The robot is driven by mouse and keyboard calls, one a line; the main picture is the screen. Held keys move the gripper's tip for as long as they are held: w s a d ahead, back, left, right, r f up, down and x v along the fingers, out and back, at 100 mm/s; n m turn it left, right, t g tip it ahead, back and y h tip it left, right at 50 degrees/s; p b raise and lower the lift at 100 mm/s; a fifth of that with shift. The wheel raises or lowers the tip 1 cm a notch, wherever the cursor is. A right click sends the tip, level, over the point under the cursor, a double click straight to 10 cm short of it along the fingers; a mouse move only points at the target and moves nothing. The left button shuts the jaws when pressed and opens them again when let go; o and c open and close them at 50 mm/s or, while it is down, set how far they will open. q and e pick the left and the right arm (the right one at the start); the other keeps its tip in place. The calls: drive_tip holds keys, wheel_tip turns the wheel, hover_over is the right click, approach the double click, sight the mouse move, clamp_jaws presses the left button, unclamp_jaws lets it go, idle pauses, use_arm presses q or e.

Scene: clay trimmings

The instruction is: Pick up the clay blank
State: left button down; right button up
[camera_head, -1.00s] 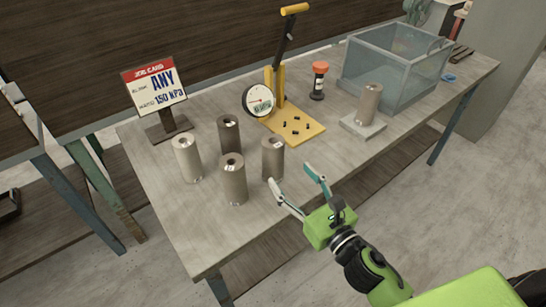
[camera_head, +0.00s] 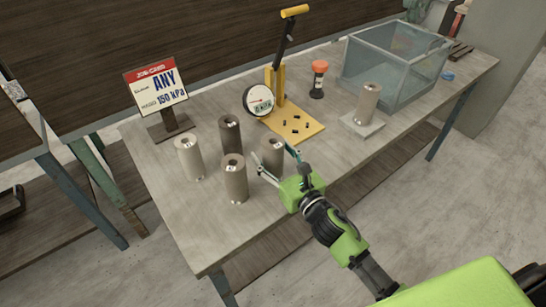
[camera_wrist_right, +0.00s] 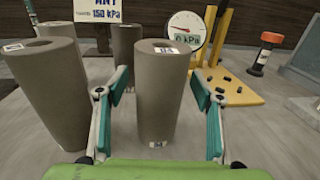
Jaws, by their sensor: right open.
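Several grey-brown clay cylinders stand upright on the table, grouped at its left: a lighter one (camera_head: 189,158), a rear one (camera_head: 230,134), a front one (camera_head: 235,178) and a right one (camera_head: 271,153). Another cylinder (camera_head: 368,99) stands on a pale slab (camera_head: 361,124) at the right. My right gripper (camera_head: 275,165) is open, with its fingers on either side of the right cylinder. In the right wrist view that cylinder (camera_wrist_right: 160,95) stands between the two teal fingertips, with a visible gap on each side. My left gripper is not in view.
A job card sign (camera_head: 157,88) reads "ANY" and "150 kPa". A yellow lever press (camera_head: 296,124) with a dial gauge (camera_head: 259,100) stands just behind the cylinders. A red-capped bottle (camera_head: 318,79) and a clear bin (camera_head: 392,68) are further right. The front cylinder (camera_wrist_right: 50,95) is close to the left finger.

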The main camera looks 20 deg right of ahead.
drive_tip(key=c, duration=1.6)
drive_tip(key=shift+r, duration=0.1)
drive_tip(key=shift+c, duration=0.7)
drive_tip(key=shift+r, duration=0.15)
